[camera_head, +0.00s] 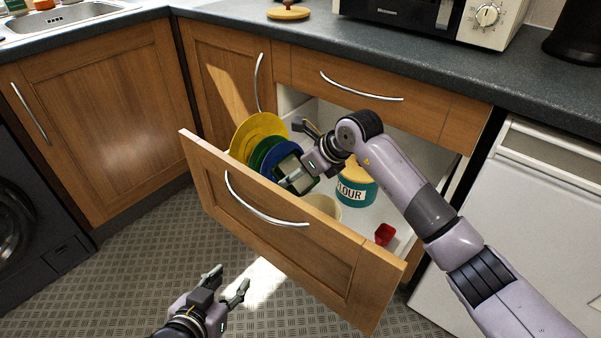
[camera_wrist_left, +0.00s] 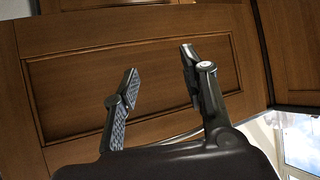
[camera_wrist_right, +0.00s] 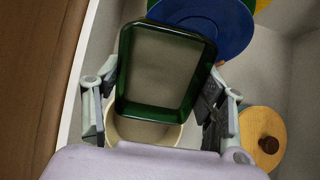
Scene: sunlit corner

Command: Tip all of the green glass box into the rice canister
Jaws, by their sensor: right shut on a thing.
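The green glass box (camera_head: 289,168) is in my right gripper (camera_head: 296,155), tilted above the open drawer. In the right wrist view the box (camera_wrist_right: 122,75) sits between the two fingers, its dark green walls around a plain grey-beige middle; I cannot tell whether anything is in it. A cream open-topped canister (camera_head: 325,205), without a readable label, stands in the drawer; its rim (camera_wrist_right: 150,134) shows just below the box in the right wrist view. My left gripper (camera_head: 230,282) is open and empty in front of the drawer, and the left wrist view shows its spread fingers (camera_wrist_left: 160,80).
The drawer (camera_head: 215,185) also holds yellow, green and blue plates (camera_head: 257,128), a teal FLOUR canister (camera_head: 357,190) with a wooden lid (camera_wrist_right: 262,137), and a small red cup (camera_head: 385,234). A wooden lid (camera_head: 288,13) lies on the counter near the microwave (camera_head: 420,15).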

